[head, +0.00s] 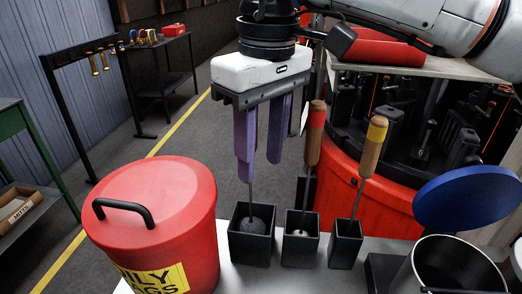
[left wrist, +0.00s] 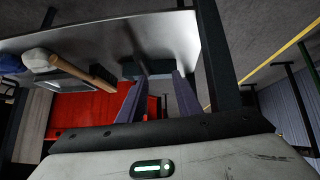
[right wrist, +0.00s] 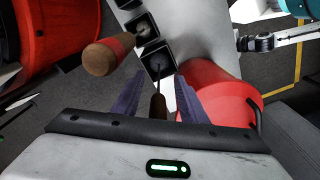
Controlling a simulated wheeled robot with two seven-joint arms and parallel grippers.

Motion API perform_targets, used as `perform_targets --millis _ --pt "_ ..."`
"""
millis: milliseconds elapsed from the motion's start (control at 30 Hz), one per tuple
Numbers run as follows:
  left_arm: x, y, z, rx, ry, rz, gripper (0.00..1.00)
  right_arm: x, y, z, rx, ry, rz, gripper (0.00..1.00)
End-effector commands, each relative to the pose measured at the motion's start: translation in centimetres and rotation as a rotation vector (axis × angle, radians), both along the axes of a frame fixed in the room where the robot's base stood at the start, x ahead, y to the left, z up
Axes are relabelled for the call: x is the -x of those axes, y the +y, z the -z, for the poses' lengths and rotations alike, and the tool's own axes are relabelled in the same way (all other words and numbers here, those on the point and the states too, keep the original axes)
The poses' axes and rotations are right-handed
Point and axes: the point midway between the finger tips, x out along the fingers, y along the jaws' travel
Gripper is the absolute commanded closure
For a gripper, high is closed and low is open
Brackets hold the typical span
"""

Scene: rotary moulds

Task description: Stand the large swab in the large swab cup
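The large swab has a thin rod (head: 251,195) and a dark round head (head: 252,226); the head sits in the leftmost black square cup (head: 248,251), the largest, with the rod roughly upright. My right gripper (head: 262,170) is above this cup, purple fingers apart. In the right wrist view, the swab's wooden handle (right wrist: 158,106) lies between the fingers (right wrist: 159,80), with gaps visible on both sides. The head view mostly hides the handle behind a finger. My left gripper (left wrist: 155,78) shows only in the left wrist view, fingers apart and nothing seen between them.
Two smaller black cups (head: 298,252) (head: 345,256) hold swabs with red-banded (head: 315,135) and yellow-banded (head: 373,146) handles. A red lidded bin (head: 165,230) stands left of the cups. A black pot (head: 447,268) and blue disc (head: 468,197) are at right.

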Motion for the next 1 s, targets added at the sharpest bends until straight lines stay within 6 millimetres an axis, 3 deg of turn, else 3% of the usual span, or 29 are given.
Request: perform_targets --millis 167,533,700,1000 --pt "0.0 0.0 -0.2 0.0 0.001 0.0 0.69 0.1 0.0 -2.2 -0.003 -0.003 0.0 0.61" --pt "0.0 0.0 -1.1 0.0 0.0 0.0 0.69 0.3 -0.3 -9.1 -0.002 -0.002 0.0 0.61" --pt "0.0 0.0 -1.2 0.0 -0.001 0.0 0.69 0.4 -0.4 -10.2 -0.001 -0.001 0.0 0.61" --pt "0.0 0.0 -1.2 0.001 0.0 -0.001 0.69 0.4 -0.4 -10.3 -0.001 -0.001 -0.001 0.61"
